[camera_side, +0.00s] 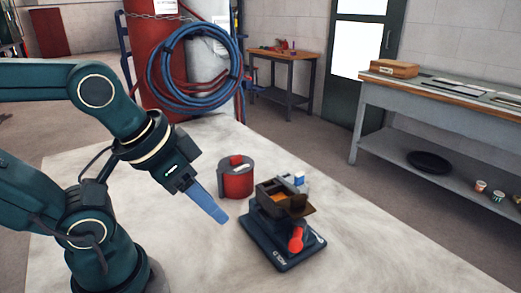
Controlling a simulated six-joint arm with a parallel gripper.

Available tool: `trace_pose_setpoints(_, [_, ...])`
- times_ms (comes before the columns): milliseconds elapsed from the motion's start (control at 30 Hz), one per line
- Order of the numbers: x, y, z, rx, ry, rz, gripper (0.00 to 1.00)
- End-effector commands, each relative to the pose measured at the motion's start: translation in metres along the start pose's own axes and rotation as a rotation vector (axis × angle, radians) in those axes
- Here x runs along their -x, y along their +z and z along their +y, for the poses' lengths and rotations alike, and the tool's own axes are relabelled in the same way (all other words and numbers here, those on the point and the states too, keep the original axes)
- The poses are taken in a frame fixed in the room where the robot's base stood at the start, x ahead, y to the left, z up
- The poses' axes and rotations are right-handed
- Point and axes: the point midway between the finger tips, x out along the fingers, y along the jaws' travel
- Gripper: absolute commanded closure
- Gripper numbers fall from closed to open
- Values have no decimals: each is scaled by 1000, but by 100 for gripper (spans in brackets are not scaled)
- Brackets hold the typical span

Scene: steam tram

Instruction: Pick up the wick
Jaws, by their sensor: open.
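My gripper (218,214) hangs over the pale table with its blue fingers angled down to the right. It is open, and nothing shows between the fingers. It is left of a dark brown open box (270,197) on a dark blue stand (284,257) with a red knob (296,240). Something orange shows inside the box, and a small white and blue piece (299,179) shows at its back. I cannot make out for sure which thing is the wick.
The pale table (205,262) is clear in front and to the right. A grey workbench (440,112) and a wooden bench (283,55) stand beyond the table.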

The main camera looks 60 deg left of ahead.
Motion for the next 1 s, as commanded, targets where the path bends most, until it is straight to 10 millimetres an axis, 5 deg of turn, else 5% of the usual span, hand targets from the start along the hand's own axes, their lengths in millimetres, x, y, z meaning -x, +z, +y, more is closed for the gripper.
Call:
trace_pose_setpoints(667, [0, 0, 0, -10, 0, 2, 49])
trace_pose_setpoints(767, [7, -16, 1, -39, 5, 52, 49])
trace_pose_setpoints(1000, [16, -88, -1, -82, 6, 126, 49])
